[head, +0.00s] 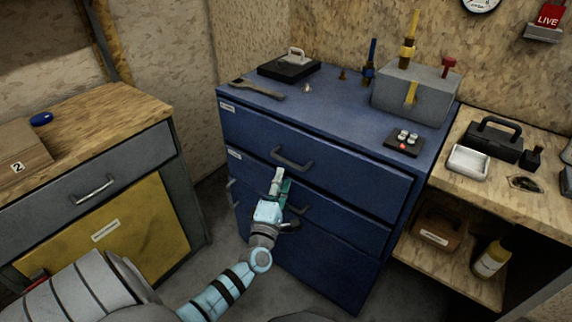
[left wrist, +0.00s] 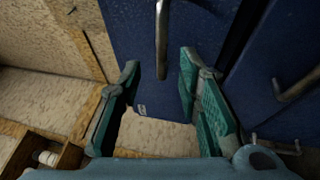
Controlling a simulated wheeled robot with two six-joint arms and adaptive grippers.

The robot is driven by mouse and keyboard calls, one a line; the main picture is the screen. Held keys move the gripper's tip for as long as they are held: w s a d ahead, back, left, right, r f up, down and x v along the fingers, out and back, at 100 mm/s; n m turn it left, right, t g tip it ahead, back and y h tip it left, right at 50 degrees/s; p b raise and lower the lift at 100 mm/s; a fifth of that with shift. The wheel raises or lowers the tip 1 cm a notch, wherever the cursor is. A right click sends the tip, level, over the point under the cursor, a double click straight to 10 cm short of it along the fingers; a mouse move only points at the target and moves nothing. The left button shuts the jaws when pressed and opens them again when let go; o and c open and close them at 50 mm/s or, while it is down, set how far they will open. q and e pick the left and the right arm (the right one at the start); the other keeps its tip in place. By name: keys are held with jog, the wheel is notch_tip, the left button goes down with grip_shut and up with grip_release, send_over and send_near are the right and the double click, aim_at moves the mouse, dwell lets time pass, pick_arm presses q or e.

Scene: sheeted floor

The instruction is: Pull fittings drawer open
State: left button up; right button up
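The blue drawer cabinet (head: 330,265) stands in the middle of the head view, with stacked drawers that look closed. The top drawer has a bar handle (head: 290,160); a lower handle (head: 298,208) is partly hidden by my gripper. The small labels cannot be read, so I cannot tell which drawer is the fittings drawer. My left gripper (head: 278,180) is in front of the cabinet, near these handles. In the left wrist view its teal fingers (left wrist: 158,75) are wide apart and empty. One handle (left wrist: 161,40) lies beyond the fingertips, roughly between them. My right gripper is not in view.
A grey cabinet with a yellow door (head: 130,235) stands at left. A wooden bench (head: 455,150) with a shelf adjoins on the right. The blue top holds a wrench (head: 258,90), a grey box (head: 415,95) and a small button panel (head: 403,142). Some floor is clear before the cabinet.

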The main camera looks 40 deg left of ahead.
aim_at(287, 162)
pick_arm(q)
jog(key=b+x, duration=0.1)
jog(key=x, duration=0.6)
jog(key=shift+w+a, duration=0.1)
jog(key=shift+w, duration=0.1)
jog(key=shift+f, duration=0.1)
grip_shut()
